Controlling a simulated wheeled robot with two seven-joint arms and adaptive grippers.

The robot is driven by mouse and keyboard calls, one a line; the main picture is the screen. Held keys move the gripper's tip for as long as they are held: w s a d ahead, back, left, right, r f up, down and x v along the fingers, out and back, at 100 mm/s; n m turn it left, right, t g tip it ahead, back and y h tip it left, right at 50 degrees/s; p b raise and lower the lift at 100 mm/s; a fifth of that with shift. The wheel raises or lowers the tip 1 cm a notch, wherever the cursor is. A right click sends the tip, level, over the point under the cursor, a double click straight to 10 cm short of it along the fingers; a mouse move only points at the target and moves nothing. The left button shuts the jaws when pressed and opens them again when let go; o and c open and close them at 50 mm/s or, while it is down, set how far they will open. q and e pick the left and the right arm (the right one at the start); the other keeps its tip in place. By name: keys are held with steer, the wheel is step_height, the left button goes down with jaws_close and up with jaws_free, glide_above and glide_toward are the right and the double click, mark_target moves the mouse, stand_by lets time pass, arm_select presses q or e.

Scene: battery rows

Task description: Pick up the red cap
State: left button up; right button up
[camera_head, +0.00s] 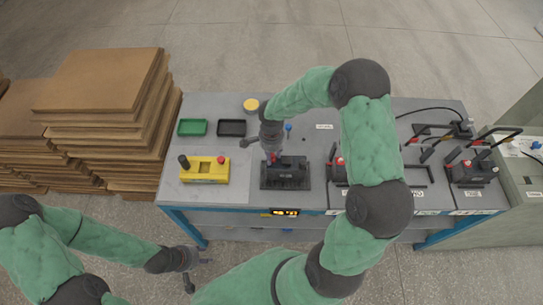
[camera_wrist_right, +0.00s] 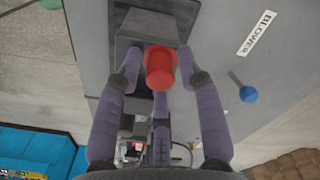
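The red cap (camera_wrist_right: 160,68) shows in the right wrist view between the fingers of my right gripper (camera_wrist_right: 160,62), with a finger against each side. In the head view my right gripper (camera_head: 271,152) points down over the black battery block (camera_head: 285,178), and the cap shows only as a small red patch by the fingertips. I cannot tell whether the cap has left the block. My left gripper (camera_head: 198,272) is low in the head view, off the front of the table, with its fingers spread and empty.
A yellow block (camera_head: 205,173) stands left on the grey table (camera_head: 230,201). Green (camera_head: 192,127) and black (camera_head: 231,128) trays lie behind it. A blue pin (camera_wrist_right: 248,94) stands beside the right gripper. More black blocks (camera_head: 473,172) stand right. Stacked boards (camera_head: 100,80) rise left of the table.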

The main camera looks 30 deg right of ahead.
steer(key=c, duration=0.5)
steer(key=shift+c, duration=0.2)
steer(key=shift+r, duration=0.45)
step_height(320, 180, up, 2)
steer(key=shift+w+r, duration=0.1)
steer(key=s+r, duration=0.4)
steer(key=r, duration=0.1)
steer(key=shift+s+a+r+p, duration=0.25)
steer(key=shift+a+r+p, duration=0.05)
steer(key=shift+a+p, duration=0.15)
steer(key=s+r, duration=0.1)
steer(key=s, duration=0.2)
steer(key=s+a+r, duration=0.1)
steer(key=s+r, duration=0.1)
steer(key=s, duration=0.1)
steer(key=s+a+r, duration=0.1)
steer(key=s, duration=0.2)
steer(key=shift+s+r, duration=0.15)
steer(key=shift+s, duration=0.05)
